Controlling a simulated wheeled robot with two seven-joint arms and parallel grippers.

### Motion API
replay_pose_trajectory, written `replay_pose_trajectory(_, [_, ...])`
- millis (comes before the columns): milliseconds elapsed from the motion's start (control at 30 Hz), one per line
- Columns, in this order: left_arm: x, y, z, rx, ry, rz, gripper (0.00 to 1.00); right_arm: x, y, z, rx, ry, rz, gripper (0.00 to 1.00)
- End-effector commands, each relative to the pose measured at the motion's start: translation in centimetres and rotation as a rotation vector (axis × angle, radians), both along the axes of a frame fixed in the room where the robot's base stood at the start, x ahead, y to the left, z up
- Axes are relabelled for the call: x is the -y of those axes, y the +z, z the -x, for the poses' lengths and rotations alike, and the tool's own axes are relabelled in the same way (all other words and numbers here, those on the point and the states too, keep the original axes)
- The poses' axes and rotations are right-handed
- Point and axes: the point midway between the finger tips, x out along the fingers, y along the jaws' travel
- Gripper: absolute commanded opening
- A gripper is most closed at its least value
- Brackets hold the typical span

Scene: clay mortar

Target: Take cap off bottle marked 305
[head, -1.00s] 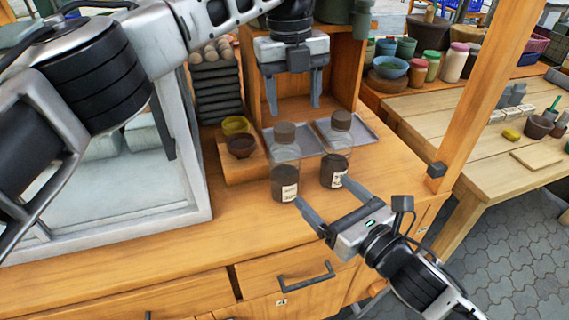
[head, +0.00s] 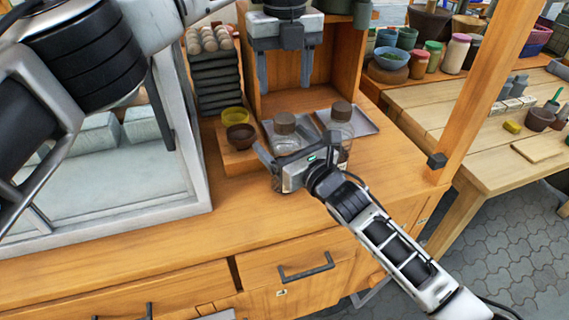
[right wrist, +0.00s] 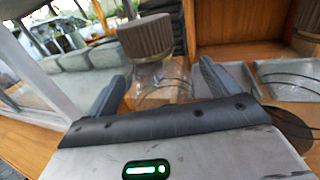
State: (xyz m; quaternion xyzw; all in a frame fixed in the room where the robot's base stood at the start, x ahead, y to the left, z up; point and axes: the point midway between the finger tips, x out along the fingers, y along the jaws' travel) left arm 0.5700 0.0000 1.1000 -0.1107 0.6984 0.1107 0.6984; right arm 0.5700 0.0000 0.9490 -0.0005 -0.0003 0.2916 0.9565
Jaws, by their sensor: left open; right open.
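Two clear bottles with brown ribbed caps stand on the wooden counter; their label numbers cannot be read now. The left bottle (head: 286,143) has its cap (head: 285,122) on. The right bottle (head: 345,131) also has its cap (head: 342,110) on. My right gripper (head: 288,149) is open at the left bottle, hiding much of its body. In the right wrist view the left bottle (right wrist: 158,82) stands between the open fingers, with its cap (right wrist: 146,37) above them. I cannot tell if they touch it. My left gripper (head: 285,74) is open and empty, above and behind the left bottle.
Metal trays (head: 366,124) lie behind the bottles. Yellow and brown bowls (head: 240,137) sit on a wooden block at left, beside a stack of dark trays (head: 217,85). A glass-sided case (head: 130,190) stands further left. The front counter is clear.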

Motion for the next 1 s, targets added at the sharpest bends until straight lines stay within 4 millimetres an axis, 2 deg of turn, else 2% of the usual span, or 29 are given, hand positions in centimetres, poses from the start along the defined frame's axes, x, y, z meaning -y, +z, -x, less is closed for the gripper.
replay_pose_trajectory(200, [0.01, 0.00, 0.01, 0.000, 0.000, 0.000, 0.59, -0.85, -0.01, -1.20, -0.001, 0.000, 0.001, 0.87])
replay_pose_trajectory(467, [0.01, 0.00, 0.01, 0.000, 0.000, 0.000, 0.59, -0.89, -0.02, -1.28, -0.001, 0.000, 0.000, 0.87])
replay_pose_trajectory(567, [0.01, 0.00, 0.01, 0.000, 0.000, 0.000, 0.59, -0.88, -0.02, -1.28, -0.001, 0.000, 0.000, 0.65])
replay_pose_trajectory(800, [0.01, -0.01, 0.01, 0.000, -0.006, 0.000, 0.59, -0.86, -0.03, -1.26, -0.001, 0.000, 0.000, 0.00])
replay_pose_trajectory(900, [0.01, -0.01, 0.01, 0.000, -0.059, 0.000, 0.59, -0.86, -0.04, -1.26, -0.001, 0.000, 0.000, 0.00])
replay_pose_trajectory(1000, [0.03, -0.01, 0.01, 0.000, -0.191, 0.000, 0.59, -0.86, -0.05, -1.26, -0.001, 0.000, 0.000, 0.00])
